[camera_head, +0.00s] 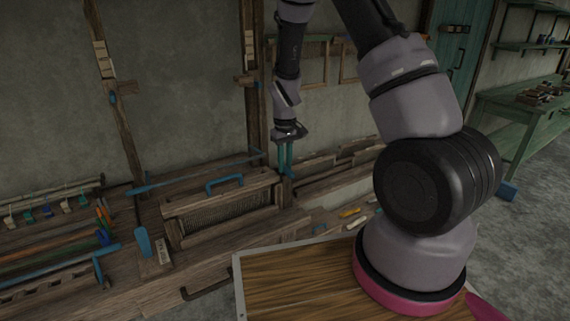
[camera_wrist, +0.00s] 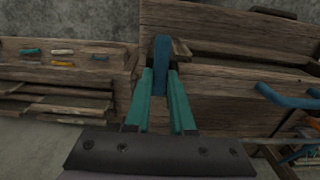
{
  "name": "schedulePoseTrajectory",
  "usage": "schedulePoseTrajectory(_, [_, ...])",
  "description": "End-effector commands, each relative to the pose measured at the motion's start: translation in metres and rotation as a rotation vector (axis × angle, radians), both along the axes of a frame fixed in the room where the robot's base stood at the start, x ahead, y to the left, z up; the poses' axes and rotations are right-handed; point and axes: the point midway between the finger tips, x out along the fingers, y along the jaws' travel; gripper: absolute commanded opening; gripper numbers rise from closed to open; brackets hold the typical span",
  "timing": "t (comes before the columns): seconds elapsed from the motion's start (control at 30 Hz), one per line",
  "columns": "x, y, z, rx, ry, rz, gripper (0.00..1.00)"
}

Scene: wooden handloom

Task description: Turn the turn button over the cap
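The turn button is a blue upright bar (camera_wrist: 161,55) at the end of a wooden beam in the wrist view. My gripper (camera_wrist: 161,72) has two teal fingers, one on each side of the button. They stand close together, and the button fills the gap between their tips. In the head view my gripper (camera_head: 286,174) points down at the right end of the wooden frame, and its fingers largely hide the button. The cap seems to be the wooden top bar (camera_head: 222,191) with a blue handle (camera_head: 225,183). The button looks upright in the wrist view.
A long blue rod (camera_head: 195,172) runs behind the frame. A blue-handled tool (camera_head: 142,242) stands to the left. Small tools lie in a wooden tray at the right, also seen in the wrist view (camera_wrist: 62,63). A wooden board (camera_head: 300,283) lies in front.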

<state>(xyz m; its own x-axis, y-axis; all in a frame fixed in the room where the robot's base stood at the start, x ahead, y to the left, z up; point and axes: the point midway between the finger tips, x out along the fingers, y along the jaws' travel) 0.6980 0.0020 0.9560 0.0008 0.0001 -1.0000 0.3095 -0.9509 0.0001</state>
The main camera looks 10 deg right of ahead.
Motion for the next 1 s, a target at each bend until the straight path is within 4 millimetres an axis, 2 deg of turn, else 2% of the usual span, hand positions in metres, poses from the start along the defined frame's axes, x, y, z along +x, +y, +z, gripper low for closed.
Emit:
schedulePoseTrajectory(0.27, [-0.0001,0.0003,0.0002,0.000,0.000,-0.019,0.00])
schedulePoseTrajectory(0.47, [-0.0004,0.0012,0.0002,0.000,0.001,-0.101,0.00])
schedulePoseTrajectory(1.0, [-0.0006,0.0071,-0.0001,-0.001,0.001,-0.574,0.00])
